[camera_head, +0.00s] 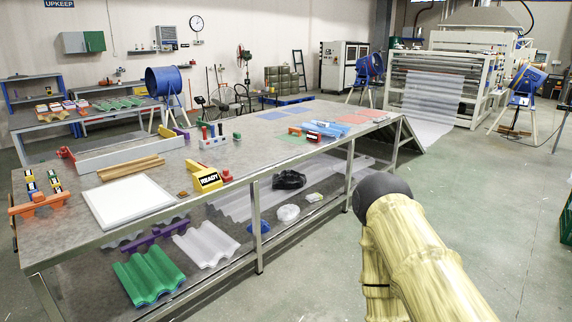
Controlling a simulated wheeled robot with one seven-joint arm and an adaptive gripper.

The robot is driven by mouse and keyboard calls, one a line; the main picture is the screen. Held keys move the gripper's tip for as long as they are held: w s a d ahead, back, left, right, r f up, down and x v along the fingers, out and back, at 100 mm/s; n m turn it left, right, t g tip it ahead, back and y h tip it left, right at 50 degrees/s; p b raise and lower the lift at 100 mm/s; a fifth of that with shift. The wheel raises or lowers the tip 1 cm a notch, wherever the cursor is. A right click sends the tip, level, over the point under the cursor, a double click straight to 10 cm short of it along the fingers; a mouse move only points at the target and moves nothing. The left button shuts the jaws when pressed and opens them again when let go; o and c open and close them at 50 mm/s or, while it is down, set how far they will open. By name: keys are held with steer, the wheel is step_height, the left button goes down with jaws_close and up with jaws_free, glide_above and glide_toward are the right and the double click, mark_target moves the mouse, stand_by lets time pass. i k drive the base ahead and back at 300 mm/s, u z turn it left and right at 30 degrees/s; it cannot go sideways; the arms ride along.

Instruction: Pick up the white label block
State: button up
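No block that I can clearly tell as the white label block shows. A yellow wedge-shaped block (203,171) with a dark "READY" label stands near the front edge of the long grey table (235,160). A low white block (219,142) with small coloured pieces on it stands farther back. A flat white panel (128,201) lies at the table's left front. My arm, pale yellow with a dark rounded joint, rises at the lower right, apart from the table. My gripper is not in view.
Wooden strips (130,167), a long pale tray (125,153) and an orange bracket (39,203) share the tabletop. The lower shelf holds a green corrugated sheet (149,275) and a black bag (289,180). The floor (490,225) to the right is mostly open.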

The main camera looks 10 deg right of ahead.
mark_target(324, 124)
steer(key=z, duration=0.7)
steer(key=i, duration=1.8)
steer(key=z, duration=0.15)
steer(key=i, duration=1.75)
steer(key=u, duration=0.55)
steer(key=i, duration=0.45)
steer(key=z, duration=1.4)
steer(key=i, duration=2.3)
steer(key=u, duration=1.05)
